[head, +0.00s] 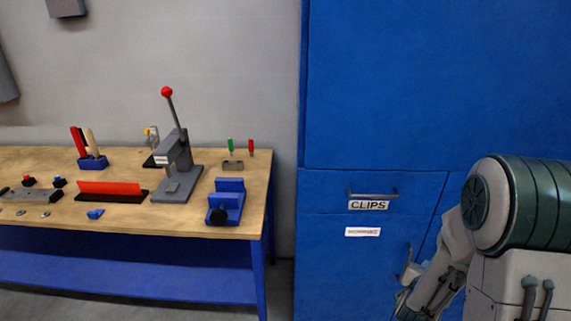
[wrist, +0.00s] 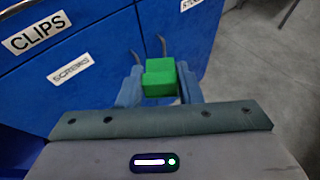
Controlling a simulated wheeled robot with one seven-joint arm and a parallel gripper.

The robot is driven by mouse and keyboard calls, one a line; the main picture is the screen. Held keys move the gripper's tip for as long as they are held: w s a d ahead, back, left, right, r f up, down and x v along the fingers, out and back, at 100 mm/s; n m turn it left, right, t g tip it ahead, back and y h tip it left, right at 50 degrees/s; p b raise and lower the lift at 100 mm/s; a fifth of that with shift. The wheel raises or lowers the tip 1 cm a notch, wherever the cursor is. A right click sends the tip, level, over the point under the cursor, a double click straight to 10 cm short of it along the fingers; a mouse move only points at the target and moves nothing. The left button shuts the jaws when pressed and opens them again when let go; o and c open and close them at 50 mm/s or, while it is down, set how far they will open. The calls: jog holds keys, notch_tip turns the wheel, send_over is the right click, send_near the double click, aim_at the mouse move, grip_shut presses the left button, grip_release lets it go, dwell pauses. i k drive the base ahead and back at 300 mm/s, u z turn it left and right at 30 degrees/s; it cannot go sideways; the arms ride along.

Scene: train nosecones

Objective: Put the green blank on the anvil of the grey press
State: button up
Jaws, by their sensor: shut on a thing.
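A green blank (wrist: 160,77), a small block, sits between the fingers of my gripper (wrist: 160,88) in the wrist view. The gripper is shut on it, in front of the blue cabinet and above the grey floor. The blank cannot be made out in the head view, where my arm is at the lower right. The grey press (head: 185,155) stands on the wooden bench at the left, its lever with a red ball raised. Its low anvil (head: 171,187) shows at the front of its base and looks bare. My gripper is well to the right of the press.
The wooden bench (head: 130,222) holds a blue vise (head: 227,196) right of the press, a red bar on a dark base (head: 110,190) left of it, and a blue tool holder (head: 93,163). The blue cabinet (head: 345,275) with its CLIPS drawer stands right of the bench.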

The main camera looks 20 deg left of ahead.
aim_at(172, 187)
jog(key=i, duration=0.4)
jog(key=u, duration=4.35)
jog(key=k, duration=1.35)
jog(key=z, duration=1.3)
jog(key=i, duration=1.6)
